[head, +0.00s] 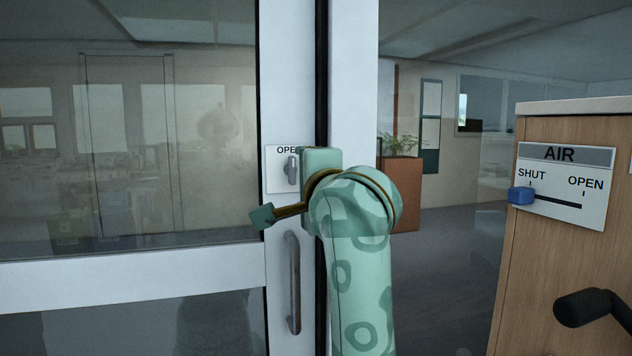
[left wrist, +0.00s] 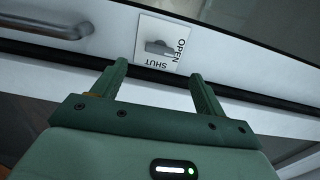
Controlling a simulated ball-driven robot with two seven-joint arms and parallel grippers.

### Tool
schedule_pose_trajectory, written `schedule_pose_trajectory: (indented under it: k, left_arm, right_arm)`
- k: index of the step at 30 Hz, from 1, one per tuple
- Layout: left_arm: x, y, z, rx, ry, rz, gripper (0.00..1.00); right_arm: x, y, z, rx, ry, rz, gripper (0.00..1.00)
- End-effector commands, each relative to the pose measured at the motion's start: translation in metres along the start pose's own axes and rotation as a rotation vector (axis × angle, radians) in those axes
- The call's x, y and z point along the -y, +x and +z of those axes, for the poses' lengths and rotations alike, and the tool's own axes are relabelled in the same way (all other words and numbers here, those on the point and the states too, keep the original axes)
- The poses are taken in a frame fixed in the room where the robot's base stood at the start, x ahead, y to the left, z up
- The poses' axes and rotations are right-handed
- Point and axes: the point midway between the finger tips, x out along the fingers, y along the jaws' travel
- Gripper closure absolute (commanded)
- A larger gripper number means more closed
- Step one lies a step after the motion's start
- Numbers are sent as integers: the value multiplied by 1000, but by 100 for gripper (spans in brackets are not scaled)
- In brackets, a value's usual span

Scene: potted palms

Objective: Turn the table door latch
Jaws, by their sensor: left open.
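The door latch (head: 292,170) is a small grey metal lever on a white plate (head: 275,181) on the pale door frame. OPEN is printed above it in the head view; the plate's right part is hidden by my arm. In the left wrist view the latch (left wrist: 157,47) lies lengthwise on its plate, with OPEN at the right and SHUT below. The lever stands roughly upright on the door. My left gripper (head: 318,163) is close in front of the frame, beside the plate. Its open, empty fingers (left wrist: 159,68) point at the plate, apart from the latch. My right gripper is not in view.
A vertical door handle (head: 293,282) is below the latch. A potted plant (head: 401,145) stands behind glass.

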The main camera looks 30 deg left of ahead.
Motion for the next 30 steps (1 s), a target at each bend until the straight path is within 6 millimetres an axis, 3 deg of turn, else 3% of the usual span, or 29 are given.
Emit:
schedule_pose_trajectory:
  k: [3,10,30]
  left_arm:
    - [3,-31,1,0,1,-3,27]
    - [1,-69,0,1,2,-1,27]
    - [-1,-76,0,1,2,0,27]
  right_arm:
    - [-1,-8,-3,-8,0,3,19]
    - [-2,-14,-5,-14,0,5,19]
    - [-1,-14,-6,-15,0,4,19]
